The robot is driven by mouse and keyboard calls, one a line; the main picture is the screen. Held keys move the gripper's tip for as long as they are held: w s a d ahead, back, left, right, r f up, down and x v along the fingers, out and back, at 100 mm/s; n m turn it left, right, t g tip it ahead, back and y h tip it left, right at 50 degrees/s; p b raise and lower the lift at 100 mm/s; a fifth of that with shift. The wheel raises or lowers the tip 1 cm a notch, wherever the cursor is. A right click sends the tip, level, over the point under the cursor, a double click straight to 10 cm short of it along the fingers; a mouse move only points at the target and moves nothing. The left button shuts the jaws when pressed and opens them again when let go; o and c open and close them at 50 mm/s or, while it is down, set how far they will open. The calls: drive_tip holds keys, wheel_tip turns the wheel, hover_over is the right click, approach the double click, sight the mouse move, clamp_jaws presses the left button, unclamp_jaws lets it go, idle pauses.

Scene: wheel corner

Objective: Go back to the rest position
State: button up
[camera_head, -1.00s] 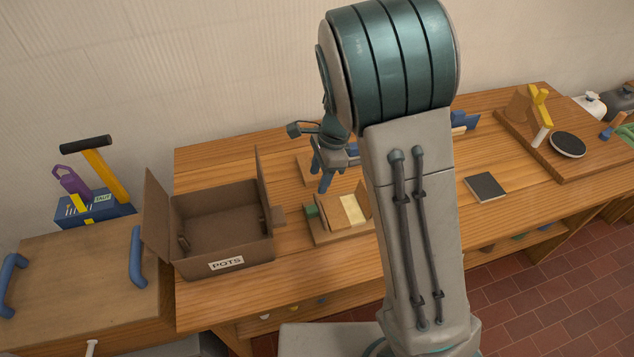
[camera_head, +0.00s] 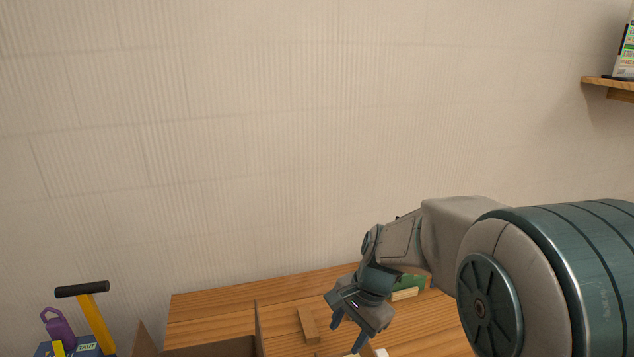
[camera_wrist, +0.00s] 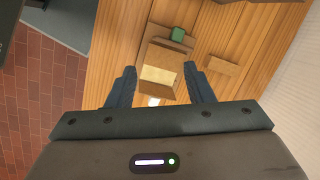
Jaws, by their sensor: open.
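My gripper (camera_head: 350,329) hangs above the wooden bench, pointing down, with its two blue fingers spread apart. In the wrist view my gripper (camera_wrist: 161,88) is open, and nothing is between the fingers. The fixture appears lower down on the bench, apart from the fingers.
The wooden bench (camera_head: 215,305) stands against a bare wall. A cardboard box (camera_head: 220,347) is at the bottom left, beside a blue toolbox (camera_head: 80,349) with a yellow-handled tool. A wooden block (camera_head: 308,325) lies left of my gripper. A shelf (camera_head: 608,84) is at upper right.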

drive_tip(key=s+d+r+n+t+h, duration=0.1)
drive_tip(key=s+d+r+n, duration=0.2)
drive_tip(key=s, duration=0.4)
drive_tip(key=s+d+r+n+t+h, duration=0.2)
drive_tip(key=s+d+r+n, duration=0.2)
drive_tip(key=s+d+n, duration=0.2)
drive_tip(key=shift+s+n+t+b, duration=0.3)
drive_tip(key=shift+s+n, duration=0.2)
